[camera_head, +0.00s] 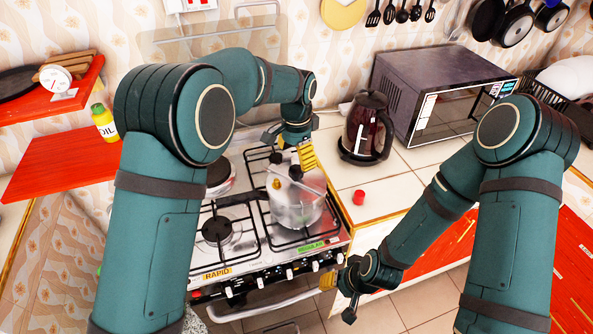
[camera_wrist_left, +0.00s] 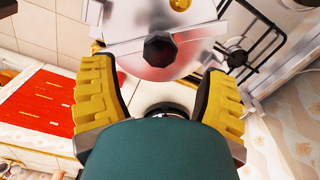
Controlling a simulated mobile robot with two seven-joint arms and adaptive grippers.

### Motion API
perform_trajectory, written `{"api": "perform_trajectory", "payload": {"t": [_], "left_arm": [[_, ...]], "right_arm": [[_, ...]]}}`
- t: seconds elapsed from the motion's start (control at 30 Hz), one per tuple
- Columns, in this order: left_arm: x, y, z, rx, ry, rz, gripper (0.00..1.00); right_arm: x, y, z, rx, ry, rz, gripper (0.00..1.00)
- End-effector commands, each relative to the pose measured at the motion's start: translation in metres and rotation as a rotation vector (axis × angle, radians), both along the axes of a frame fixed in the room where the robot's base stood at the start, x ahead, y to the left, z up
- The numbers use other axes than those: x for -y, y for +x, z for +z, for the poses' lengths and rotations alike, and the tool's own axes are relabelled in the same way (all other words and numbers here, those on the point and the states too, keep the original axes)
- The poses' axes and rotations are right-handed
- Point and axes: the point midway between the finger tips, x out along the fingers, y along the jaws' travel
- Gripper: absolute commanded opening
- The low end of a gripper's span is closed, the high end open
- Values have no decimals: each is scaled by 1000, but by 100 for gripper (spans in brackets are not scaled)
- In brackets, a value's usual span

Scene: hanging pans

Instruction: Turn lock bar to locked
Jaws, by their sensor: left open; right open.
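A silver pressure cooker (camera_head: 297,212) stands on the right side of the stove. Its lock bar (camera_head: 311,186) lies across the lid and carries a black knob (camera_wrist_left: 160,50). In the left wrist view the lock bar (camera_wrist_left: 205,33) runs across the lid, with a yellow part (camera_wrist_left: 180,5) beyond it. My left gripper (camera_wrist_left: 158,75) is open at the cooker's lid, with the knob in front of the gap between its yellow fingers. Contact cannot be made out. My right gripper (camera_head: 338,286) is open and empty, low in front of the stove.
A dark kettle (camera_head: 367,127) and a microwave (camera_head: 440,95) stand on the counter behind and right of the cooker. A small red cap (camera_head: 359,197) lies on the counter beside it. An oil bottle (camera_head: 104,122) is at the left. The front burner (camera_head: 217,230) is bare.

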Motion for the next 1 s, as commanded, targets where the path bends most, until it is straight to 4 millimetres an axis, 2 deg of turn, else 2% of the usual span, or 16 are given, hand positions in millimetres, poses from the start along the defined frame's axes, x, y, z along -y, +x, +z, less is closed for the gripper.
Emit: {"api": "perform_trajectory", "payload": {"t": [0.1,0.3,0.5,0.77,0.9,0.97,1.0], "left_arm": [[0,0,-23,-3,1,0,75],[0,0,-48,0,0,-1,75],[0,0,-58,1,-1,0,75],[0,0,-58,1,-1,0,76],[0,0,-58,1,-1,0,27],[0,0,-58,1,-1,0,6],[0,0,-58,1,-1,0,0]], "right_arm": [[0,0,-1,0,0,0,47],[0,0,-2,0,-1,0,47],[0,0,-2,0,-1,0,47],[0,0,-2,0,-1,0,47],[0,0,-2,0,-1,0,47],[0,0,-2,0,0,0,47],[0,0,-2,0,0,0,47]]}}
